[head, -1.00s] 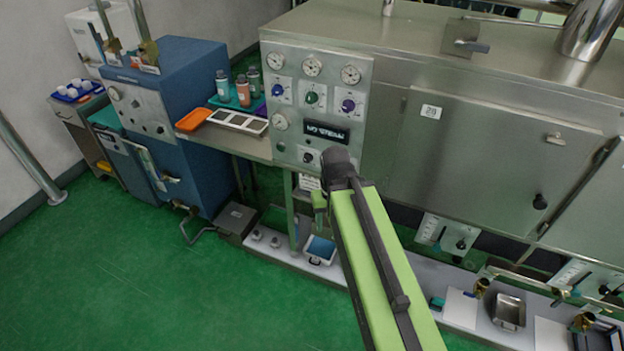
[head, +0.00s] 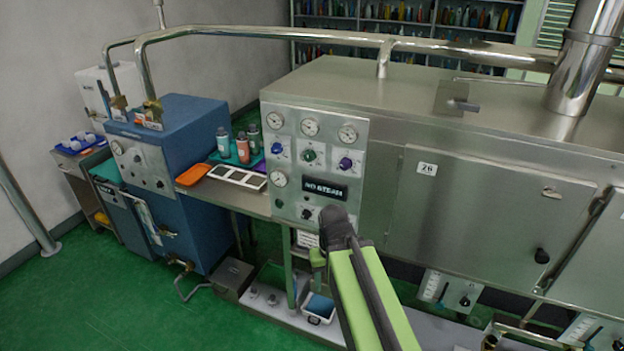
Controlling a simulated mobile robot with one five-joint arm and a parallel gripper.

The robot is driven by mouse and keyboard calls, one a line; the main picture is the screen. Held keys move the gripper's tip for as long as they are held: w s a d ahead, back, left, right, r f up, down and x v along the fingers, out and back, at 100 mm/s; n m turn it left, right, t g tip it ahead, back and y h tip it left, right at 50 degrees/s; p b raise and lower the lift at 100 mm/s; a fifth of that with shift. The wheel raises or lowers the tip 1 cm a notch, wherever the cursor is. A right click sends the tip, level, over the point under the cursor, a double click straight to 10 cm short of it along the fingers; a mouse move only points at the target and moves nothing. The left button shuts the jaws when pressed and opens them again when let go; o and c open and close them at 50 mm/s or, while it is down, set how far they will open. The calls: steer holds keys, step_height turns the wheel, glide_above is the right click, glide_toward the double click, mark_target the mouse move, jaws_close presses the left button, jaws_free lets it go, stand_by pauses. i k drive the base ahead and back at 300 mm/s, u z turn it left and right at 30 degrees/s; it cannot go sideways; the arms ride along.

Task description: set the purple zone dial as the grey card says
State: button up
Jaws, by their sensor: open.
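The purple zone dial (head: 345,164) is a round purple knob on a white plate, at the right end of the dial row on the steel control panel. A blue dial (head: 278,149) and a green dial (head: 309,155) sit left of it. Its pointer setting is too small to read. Three pale cards in a dark frame (head: 238,176) lie on the side shelf; I cannot tell whether one is the grey card. My arm rises in front of the panel's lower part, below and apart from the purple dial. My gripper's jaws do not show.
Gauges (head: 348,134) sit above the dials. A "NO STEAM" display (head: 324,189) and a black knob (head: 307,214) are below. An orange tray (head: 193,174) and bottles (head: 243,147) stand on the shelf. A blue machine (head: 176,160) stands left; green floor is open at lower left.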

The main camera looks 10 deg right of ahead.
mark_target(346, 162)
steer(key=u, duration=4.9)
steer(key=i, duration=0.1)
steer(key=z, duration=2.9)
steer(key=k, duration=1.15)
steer(key=z, duration=0.2)
steer(key=i, duration=0.75)
steer(key=u, duration=0.05)
